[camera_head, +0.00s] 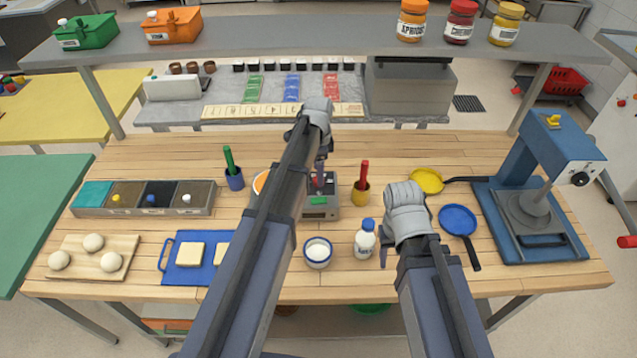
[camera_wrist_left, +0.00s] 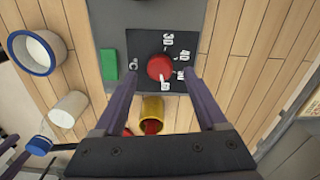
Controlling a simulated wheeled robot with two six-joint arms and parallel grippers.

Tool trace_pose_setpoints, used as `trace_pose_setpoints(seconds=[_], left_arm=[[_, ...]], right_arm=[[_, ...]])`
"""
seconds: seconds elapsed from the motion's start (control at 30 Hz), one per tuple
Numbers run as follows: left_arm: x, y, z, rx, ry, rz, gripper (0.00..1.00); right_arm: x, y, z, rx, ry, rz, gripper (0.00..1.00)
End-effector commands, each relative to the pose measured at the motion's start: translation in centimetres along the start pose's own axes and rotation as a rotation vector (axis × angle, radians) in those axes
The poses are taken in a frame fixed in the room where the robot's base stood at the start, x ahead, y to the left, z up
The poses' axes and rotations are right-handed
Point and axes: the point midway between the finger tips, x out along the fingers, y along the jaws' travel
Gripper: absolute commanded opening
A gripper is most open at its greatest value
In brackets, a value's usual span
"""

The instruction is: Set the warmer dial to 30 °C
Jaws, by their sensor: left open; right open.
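The warmer (camera_head: 319,213) is a grey box in the middle of the wooden table, with a green patch on it. In the left wrist view its black dial plate (camera_wrist_left: 140,44) carries a round red dial (camera_wrist_left: 160,67) and white marks reading 30, 40 and 50. A pale mark shows at the dial's lower edge; I cannot clearly read the setting. My left gripper (camera_head: 321,172) is over the warmer. In the wrist view its open fingers (camera_wrist_left: 162,80) appear on either side of the dial; contact is not clear. My right gripper (camera_head: 384,252) is open beside the white bottle (camera_head: 365,238).
A yellow cup (camera_head: 360,193) with a red handle stands just right of the warmer, a blue cup (camera_head: 235,180) to its left. A white bowl (camera_head: 318,252) is in front. Yellow (camera_head: 427,181) and blue (camera_head: 458,219) pans and a blue press (camera_head: 530,205) stand right. A shelf (camera_head: 300,37) spans above.

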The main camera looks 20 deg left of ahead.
Motion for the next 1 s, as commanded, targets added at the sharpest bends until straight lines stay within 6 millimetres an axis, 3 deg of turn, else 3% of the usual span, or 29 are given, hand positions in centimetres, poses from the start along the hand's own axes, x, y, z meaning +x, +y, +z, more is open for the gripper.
trace_pose_setpoints(seconds=[0.03,0.17,0.53,1.0], left_arm=[[1.4,0.0,0.0,0.000,0.000,0.000,0.74],[2.5,0.0,0.0,0.000,0.000,0.000,0.74],[2.6,0.0,0.0,0.000,0.000,0.000,0.73],[2.6,0.0,0.0,0.000,0.000,0.000,0.20]], right_arm=[[1.4,-0.1,-0.1,0.000,0.000,0.000,0.50],[2.4,-0.2,-0.1,0.001,0.000,0.000,0.50],[2.6,-0.2,-0.2,0.001,0.000,0.000,0.50],[2.6,-0.2,-0.2,0.001,0.000,0.000,0.50]])
